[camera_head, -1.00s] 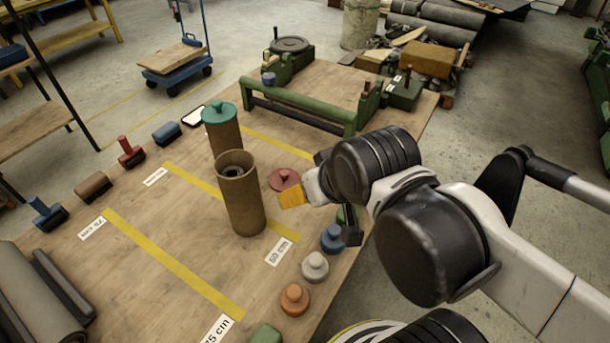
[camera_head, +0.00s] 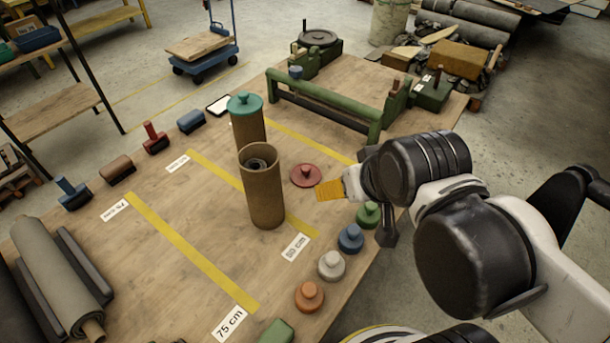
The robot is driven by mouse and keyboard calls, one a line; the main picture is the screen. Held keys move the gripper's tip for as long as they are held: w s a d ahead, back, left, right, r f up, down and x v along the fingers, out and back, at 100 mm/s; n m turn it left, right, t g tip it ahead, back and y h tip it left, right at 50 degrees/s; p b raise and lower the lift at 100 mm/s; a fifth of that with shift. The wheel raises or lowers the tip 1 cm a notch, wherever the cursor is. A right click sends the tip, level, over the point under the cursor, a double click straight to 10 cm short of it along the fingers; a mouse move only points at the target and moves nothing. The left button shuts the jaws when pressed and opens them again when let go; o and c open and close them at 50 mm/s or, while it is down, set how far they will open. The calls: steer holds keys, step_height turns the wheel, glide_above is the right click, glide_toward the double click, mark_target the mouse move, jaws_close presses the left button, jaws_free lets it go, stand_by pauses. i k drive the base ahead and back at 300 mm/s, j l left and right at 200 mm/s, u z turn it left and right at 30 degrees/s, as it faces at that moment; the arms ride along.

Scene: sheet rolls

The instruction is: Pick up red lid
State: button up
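The red lid (camera_head: 306,175), a flat disc with a small knob, lies on the wooden table (camera_head: 180,240), right of the open brown tube (camera_head: 264,198). My gripper (camera_head: 372,205) is at the end of my arm, to the right of the lid and apart from it in the picture. A dark finger-like part points down near the table's right edge. A flat yellow piece (camera_head: 329,190) sticks out at the arm's end, close to the lid's lower right. Whether it is held or part of the gripper is unclear. The fingers are mostly hidden behind my wrist.
A tube with a teal lid (camera_head: 245,104) stands behind the open tube. Green (camera_head: 368,214), blue (camera_head: 350,238), white (camera_head: 331,265) and orange (camera_head: 309,296) lids line the right edge. A green frame (camera_head: 325,110) stands at the back.

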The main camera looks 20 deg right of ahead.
mark_target(306, 174)
steer(key=i+l, duration=0.2)
steer(key=l, duration=0.2)
steer(key=i+l, duration=0.2)
steer(key=l, duration=0.2)
steer(key=i+l, duration=0.2)
steer(key=l, duration=0.2)
